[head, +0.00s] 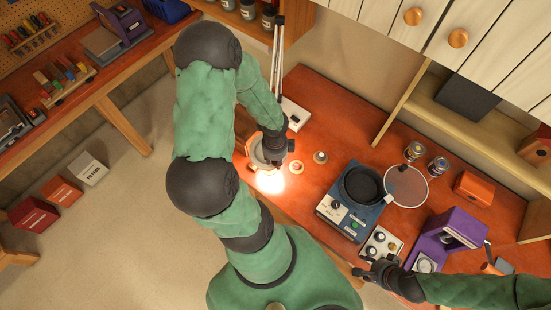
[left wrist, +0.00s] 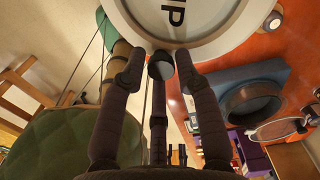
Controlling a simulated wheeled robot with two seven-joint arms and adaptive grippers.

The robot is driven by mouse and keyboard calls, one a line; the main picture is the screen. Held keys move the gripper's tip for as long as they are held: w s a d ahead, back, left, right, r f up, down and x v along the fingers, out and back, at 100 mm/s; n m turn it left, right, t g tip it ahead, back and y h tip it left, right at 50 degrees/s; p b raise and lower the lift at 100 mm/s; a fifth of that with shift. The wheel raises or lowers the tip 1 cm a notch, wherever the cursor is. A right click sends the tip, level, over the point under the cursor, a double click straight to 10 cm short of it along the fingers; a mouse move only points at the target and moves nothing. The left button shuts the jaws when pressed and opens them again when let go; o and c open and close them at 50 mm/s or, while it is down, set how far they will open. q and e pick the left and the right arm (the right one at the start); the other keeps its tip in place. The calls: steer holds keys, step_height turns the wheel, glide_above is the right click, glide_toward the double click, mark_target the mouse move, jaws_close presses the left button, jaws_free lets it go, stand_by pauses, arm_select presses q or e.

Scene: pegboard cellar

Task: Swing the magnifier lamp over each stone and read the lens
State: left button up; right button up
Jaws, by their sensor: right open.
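The magnifier lamp (head: 262,153) stands over the orange bench top, its light shining down. Its white-rimmed head (left wrist: 225,48) fills the top of the left wrist view; the lens shows large dark letters, perhaps "IP", cut off by the frame edge. My left gripper (head: 277,142) is at the lamp head, its fingers closed around a grey knob (left wrist: 161,66) under the rim. Two small round pieces, perhaps stones on stands, sit right of the light: a ring-like one (head: 296,167) and a greyer one (head: 320,157). My right gripper (head: 375,270) is open and empty near the bench's front edge.
A blue device with a dark round pan (head: 362,186) stands right of the lamp, beside a mesh disc (head: 406,186). A knobbed control box (head: 381,246) and a purple machine (head: 452,231) stand near my right gripper. Jars and an orange block (head: 473,188) are behind.

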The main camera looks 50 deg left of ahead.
arm_select(q)
steer(key=shift+r, duration=0.15)
steer(key=shift+w+a+r, duration=0.1)
steer(key=shift+r, duration=0.15)
step_height(320, 180, up, 11)
stand_by(0.5)
steer(key=shift+r, duration=0.1)
stand_by(0.4)
